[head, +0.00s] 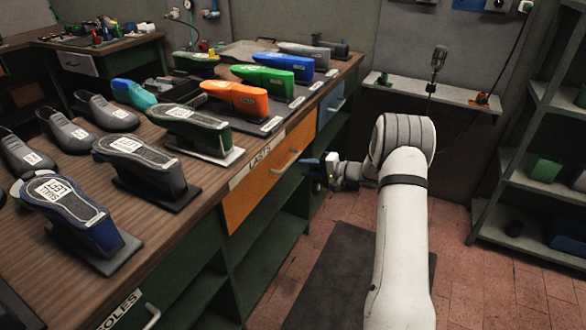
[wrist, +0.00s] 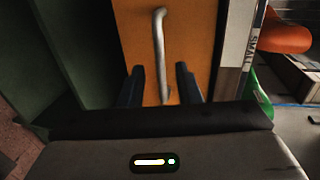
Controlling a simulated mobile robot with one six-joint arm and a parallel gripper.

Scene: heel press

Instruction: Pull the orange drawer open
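The orange drawer (head: 253,188) is in the front of the wooden workbench, under a label reading "LASTS", and looks shut. Its pale metal bar handle (head: 285,163) is on its front. In the wrist view the drawer front (wrist: 190,45) fills the middle, with the handle (wrist: 161,55) running up and down the picture. My gripper (wrist: 160,85) is open, its two dark fingers on either side of the handle's lower part in the picture; I cannot tell whether they touch it. In the head view my gripper (head: 318,162) is just right of the handle.
The workbench top (head: 75,165) holds several shoe lasts on stands. A blue drawer (head: 332,103) is beyond the orange one, and open green shelves (head: 270,250) are below. A dark mat (head: 335,270) lies on the tiled floor. A shelf rack (head: 520,205) stands at the right.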

